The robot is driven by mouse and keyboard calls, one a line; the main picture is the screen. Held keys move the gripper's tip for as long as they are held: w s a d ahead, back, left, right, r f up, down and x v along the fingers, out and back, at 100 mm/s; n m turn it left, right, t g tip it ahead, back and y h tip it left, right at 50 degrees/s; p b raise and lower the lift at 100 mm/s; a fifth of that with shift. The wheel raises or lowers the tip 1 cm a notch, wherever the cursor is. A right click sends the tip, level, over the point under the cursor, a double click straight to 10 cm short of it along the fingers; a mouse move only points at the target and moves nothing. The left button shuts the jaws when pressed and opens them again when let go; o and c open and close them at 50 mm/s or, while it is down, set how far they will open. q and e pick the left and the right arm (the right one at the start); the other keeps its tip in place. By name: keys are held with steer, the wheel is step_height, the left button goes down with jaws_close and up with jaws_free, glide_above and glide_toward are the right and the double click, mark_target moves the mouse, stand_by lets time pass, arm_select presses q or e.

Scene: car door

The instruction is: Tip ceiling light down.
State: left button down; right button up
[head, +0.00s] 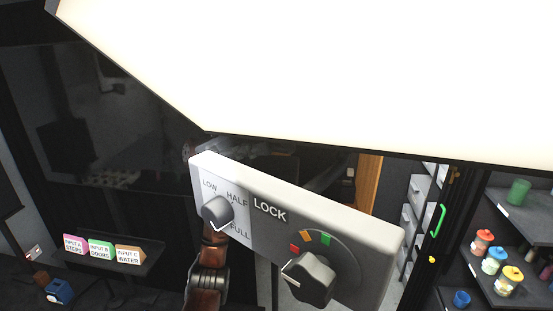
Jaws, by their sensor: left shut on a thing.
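The ceiling light (330,70) is a large, bright white panel filling the top of the head view, with its lower edge slanting across the picture. My left gripper (196,146) is mostly hidden; a small part shows just under the light's lower left corner. It is shut on the ceiling light there, though the contact itself is hard to see. My left arm rises from the bottom and passes behind a white control box. My right gripper is not in view.
The white control box (265,190) with two knobs stands close in front, under the light. Labelled cards (100,250) sit on a shelf at left. Shelves at right hold several coloured jars (495,260). A green handle (438,220) shows beside them.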

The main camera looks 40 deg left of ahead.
arm_select(q)
steer(key=c, duration=2.3)
jaws_free()
steer(key=shift+c, duration=0.2)
steer(key=o, duration=0.3)
steer(key=shift+a, duration=0.1)
steer(key=shift+o, duration=0.4)
steer(key=v, duration=1.2)
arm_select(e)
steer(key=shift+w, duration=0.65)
arm_select(q)
steer(key=shift+s, duration=0.1)
